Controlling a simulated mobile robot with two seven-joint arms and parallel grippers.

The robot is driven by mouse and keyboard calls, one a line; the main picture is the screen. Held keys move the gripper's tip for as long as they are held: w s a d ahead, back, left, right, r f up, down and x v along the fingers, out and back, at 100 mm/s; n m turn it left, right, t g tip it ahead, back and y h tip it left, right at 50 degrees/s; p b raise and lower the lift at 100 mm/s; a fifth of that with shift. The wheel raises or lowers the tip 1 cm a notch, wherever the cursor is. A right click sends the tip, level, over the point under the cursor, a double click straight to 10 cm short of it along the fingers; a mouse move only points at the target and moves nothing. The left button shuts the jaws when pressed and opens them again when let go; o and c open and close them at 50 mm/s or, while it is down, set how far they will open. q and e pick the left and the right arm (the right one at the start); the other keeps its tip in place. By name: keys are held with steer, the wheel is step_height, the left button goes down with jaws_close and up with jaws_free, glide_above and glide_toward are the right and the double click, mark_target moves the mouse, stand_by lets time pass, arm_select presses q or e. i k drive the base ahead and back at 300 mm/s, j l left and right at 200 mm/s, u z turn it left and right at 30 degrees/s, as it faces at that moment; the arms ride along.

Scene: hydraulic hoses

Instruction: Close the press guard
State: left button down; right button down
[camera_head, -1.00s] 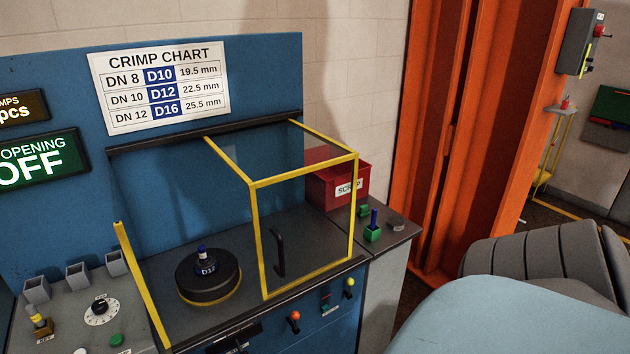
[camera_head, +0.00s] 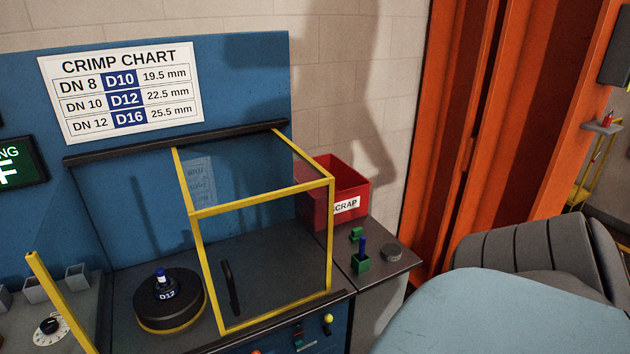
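The press guard (camera_head: 264,211) is a clear box with a yellow frame, standing on the right part of the press bed. A dark upright handle (camera_head: 231,287) is on its front, near the left edge. The round black die holder (camera_head: 169,299), with a part marked D12 (camera_head: 165,287) on top, stands uncovered to the left of the guard. A yellow post (camera_head: 60,301) rises at the left end of the bed. Neither gripper is in view; a pale blue and grey arm part of mine fills the lower right.
A dark rail (camera_head: 170,142) runs along the blue back panel above the guard. Knobs line the front edge. An orange column stands behind.

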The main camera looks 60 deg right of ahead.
mark_target(328, 179)
steer(key=k+l, duration=0.1)
steer(key=l, duration=0.3)
steer(key=k+l, duration=0.1)
steer(key=l, duration=0.75)
steer(key=k+l, duration=0.15)
steer(key=l, duration=0.25)
steer(key=k+l, duration=0.1)
steer(key=l, duration=0.35)
